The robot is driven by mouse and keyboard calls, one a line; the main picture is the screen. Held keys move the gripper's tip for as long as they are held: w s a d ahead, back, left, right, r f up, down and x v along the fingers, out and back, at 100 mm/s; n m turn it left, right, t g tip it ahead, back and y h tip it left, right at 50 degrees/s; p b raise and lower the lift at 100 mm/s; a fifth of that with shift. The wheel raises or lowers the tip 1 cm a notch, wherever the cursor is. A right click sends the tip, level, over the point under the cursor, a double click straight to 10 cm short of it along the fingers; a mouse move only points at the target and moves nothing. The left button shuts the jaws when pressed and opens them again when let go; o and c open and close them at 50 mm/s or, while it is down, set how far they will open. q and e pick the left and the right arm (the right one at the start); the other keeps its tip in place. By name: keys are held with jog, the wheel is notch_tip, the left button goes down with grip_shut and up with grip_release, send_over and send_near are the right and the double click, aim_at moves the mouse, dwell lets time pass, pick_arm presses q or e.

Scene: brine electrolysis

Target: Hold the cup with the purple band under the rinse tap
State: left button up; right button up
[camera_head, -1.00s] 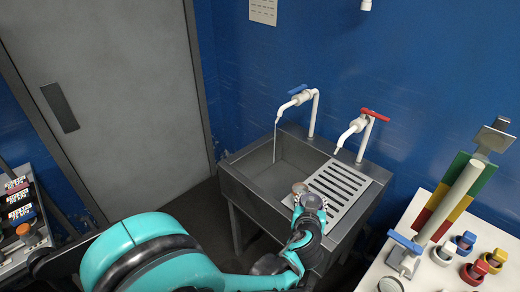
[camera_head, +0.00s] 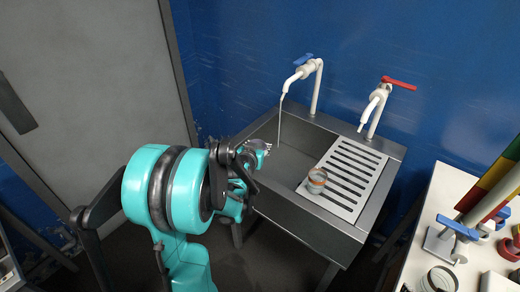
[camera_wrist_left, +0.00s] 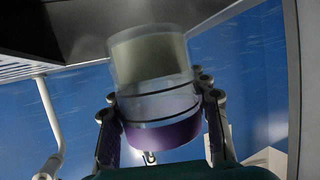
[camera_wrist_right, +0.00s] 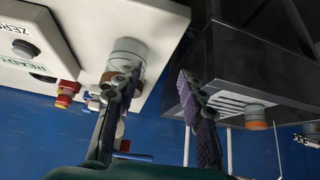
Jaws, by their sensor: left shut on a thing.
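My left gripper (camera_head: 255,158) is at the left front of the sink in the head view. It is shut on the cup with the purple band (camera_wrist_left: 160,132), which fills the middle of the left wrist view. The cup is clear, with a pale inside; its far side is hidden. In the head view the cup is small and mostly hidden by the gripper. The blue-handled tap (camera_head: 305,68) has a thin water stream falling into the basin. The red-handled tap (camera_head: 380,97) shows no stream. My right gripper (camera_wrist_right: 158,82) is open and shows only in the right wrist view.
A cup with an orange band (camera_head: 316,180) stands on the slotted drainboard (camera_head: 350,200), right of the sink basin (camera_head: 285,155). A white bench (camera_head: 425,215) with a round container (camera_head: 440,280) is at the right. The grey door (camera_head: 100,70) is at the left.

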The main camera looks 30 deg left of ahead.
pick_arm(q)
jog(key=w+d, duration=0.1)
jog(key=w, duration=1.1)
jog(key=shift+w+d, duration=0.15)
jog(key=shift+w, duration=0.2)
dwell(4.4)
jog(key=shift+s+a, duration=0.2)
jog(key=shift+s, duration=1.95)
jog(key=shift+s+a, duration=0.15)
jog(key=shift+s, duration=2.05)
jog(key=shift+s+a, duration=0.2)
jog(key=shift+s, duration=1.95)
jog(key=shift+c, duration=0.2)
